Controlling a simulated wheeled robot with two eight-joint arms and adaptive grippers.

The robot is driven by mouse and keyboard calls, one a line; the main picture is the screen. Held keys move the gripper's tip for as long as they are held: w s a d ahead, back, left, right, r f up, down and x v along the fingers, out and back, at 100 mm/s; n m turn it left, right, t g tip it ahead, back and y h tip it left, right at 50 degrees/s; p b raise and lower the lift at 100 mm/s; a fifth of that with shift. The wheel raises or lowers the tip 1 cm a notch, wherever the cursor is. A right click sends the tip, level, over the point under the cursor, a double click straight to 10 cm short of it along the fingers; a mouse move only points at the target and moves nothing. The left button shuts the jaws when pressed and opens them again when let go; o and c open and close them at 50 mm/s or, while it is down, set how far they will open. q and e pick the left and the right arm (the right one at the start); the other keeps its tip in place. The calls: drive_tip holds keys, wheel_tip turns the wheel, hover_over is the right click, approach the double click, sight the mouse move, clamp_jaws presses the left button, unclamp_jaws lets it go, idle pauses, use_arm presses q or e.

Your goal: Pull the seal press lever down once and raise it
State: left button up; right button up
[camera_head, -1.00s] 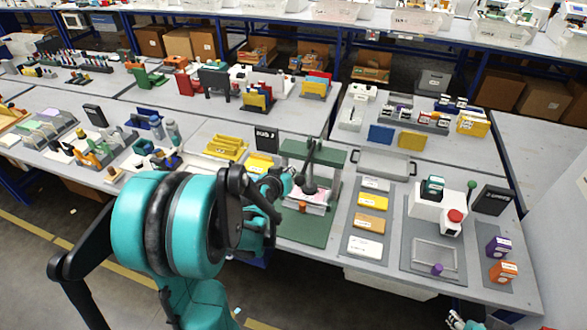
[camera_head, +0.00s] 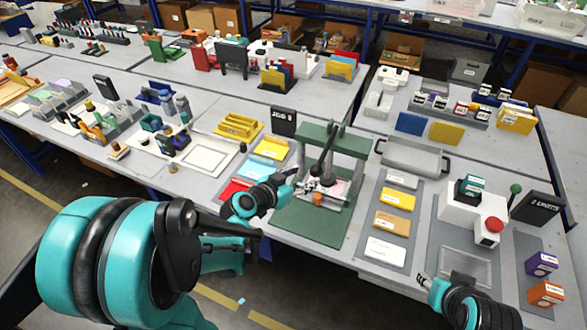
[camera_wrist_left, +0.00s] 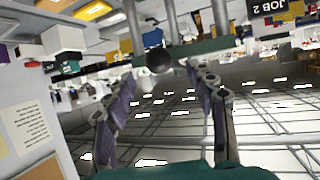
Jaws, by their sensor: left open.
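The seal press is a green frame (camera_head: 318,133) on a green base plate (camera_head: 312,225). Its dark lever (camera_head: 327,150) slants down from the top to a dark ball knob (camera_head: 317,169) at the front. My left gripper (camera_head: 307,187) is at the press front, close to the knob and slightly below it. In the left wrist view the knob (camera_wrist_left: 159,60) appears beyond and between the open fingers (camera_wrist_left: 162,95); I cannot tell whether they touch it. My right gripper (camera_head: 425,278) is at the lower right, away from the press; its finger opening is unclear.
Right of the press, a grey mat holds white, yellow and orange cards (camera_head: 392,222). Beyond it stands a white device with a red button (camera_head: 494,224). A grey handled tray (camera_head: 412,155) lies behind. Left are coloured sheets (camera_head: 271,148) and a JOB 2 sign (camera_head: 283,121).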

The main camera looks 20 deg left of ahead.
sight(313, 172)
use_arm(q)
drive_tip(key=shift+w+d+f, duration=0.15)
drive_tip(key=shift+w, duration=0.1)
drive_tip(key=b+x, duration=0.1)
drive_tip(key=x, duration=0.5)
drive_tip(key=shift+w+d+b, duration=0.15)
drive_tip(key=shift+w+b, duration=0.15)
drive_tip(key=shift+b, duration=0.05)
clamp_jaws()
